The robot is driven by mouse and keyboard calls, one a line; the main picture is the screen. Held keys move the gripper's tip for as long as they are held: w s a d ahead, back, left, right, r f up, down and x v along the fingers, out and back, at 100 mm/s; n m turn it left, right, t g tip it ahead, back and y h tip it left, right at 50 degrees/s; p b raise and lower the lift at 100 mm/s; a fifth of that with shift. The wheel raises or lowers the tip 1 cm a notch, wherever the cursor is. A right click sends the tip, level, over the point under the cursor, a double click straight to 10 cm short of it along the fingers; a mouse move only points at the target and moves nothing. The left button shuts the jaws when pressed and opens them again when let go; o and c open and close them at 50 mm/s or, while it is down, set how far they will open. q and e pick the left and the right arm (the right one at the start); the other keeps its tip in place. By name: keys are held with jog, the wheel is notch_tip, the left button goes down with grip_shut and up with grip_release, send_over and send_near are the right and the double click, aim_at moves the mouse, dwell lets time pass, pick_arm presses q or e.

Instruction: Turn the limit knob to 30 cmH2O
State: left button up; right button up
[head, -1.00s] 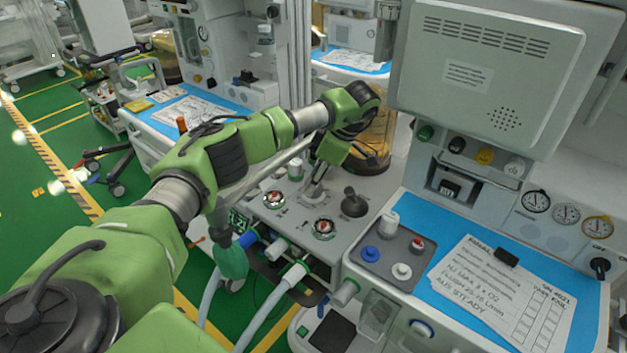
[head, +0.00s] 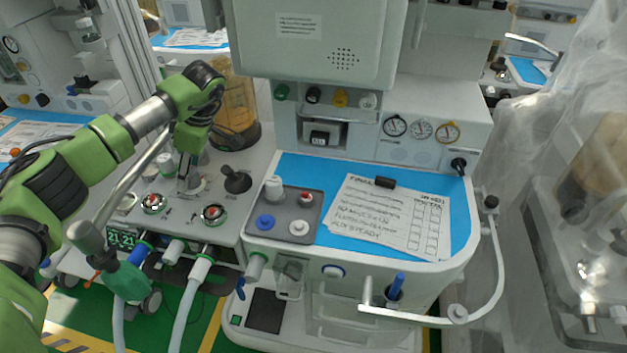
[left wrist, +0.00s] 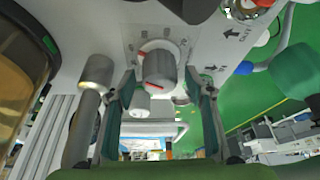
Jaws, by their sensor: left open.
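The scale figures are too small to read. In the head view my left gripper (head: 189,178) reaches down to the grey panel and largely hides the knob. My right gripper is not in view.
Two round red-marked valves (head: 154,203) (head: 214,214) and a black-topped post (head: 236,180) stand close to the gripper. An amber canister (head: 236,105) is behind it. A blue worktop holds a paper checklist (head: 390,217) and a grey tray (head: 270,237).

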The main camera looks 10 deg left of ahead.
pick_arm(q)
jog(key=m+t, duration=0.1)
jog(key=m, duration=0.1)
jog(key=shift+s+f+m, duration=0.1)
jog(key=shift+m, duration=0.2)
jog(key=s+d+r+m+p, duration=0.1)
jog(key=d+r+p, duration=0.2)
jog(key=r+p, duration=0.3)
jog(key=d+r+p, duration=0.3)
jog(key=r+p, duration=0.1)
jog(key=r, duration=0.3)
jog(key=s+d+f+h, duration=0.1)
jog(key=d+f+h, duration=0.1)
jog(key=d, duration=0.6)
jog(key=s+d+f+h, duration=0.2)
jog(key=d+h, duration=0.2)
jog(key=d, duration=0.4)
jog(key=s+d+f+h, duration=0.1)
jog(key=d+f+h, duration=0.2)
jog(key=d, duration=0.6)
jog(key=shift+s+t+h+b, duration=0.15)
jog(key=shift+t+h+b, duration=0.15)
jog(key=shift+s+d+r, duration=0.15)
jog(key=shift+d+r, duration=0.05)
jog(key=shift+d, duration=0.35)
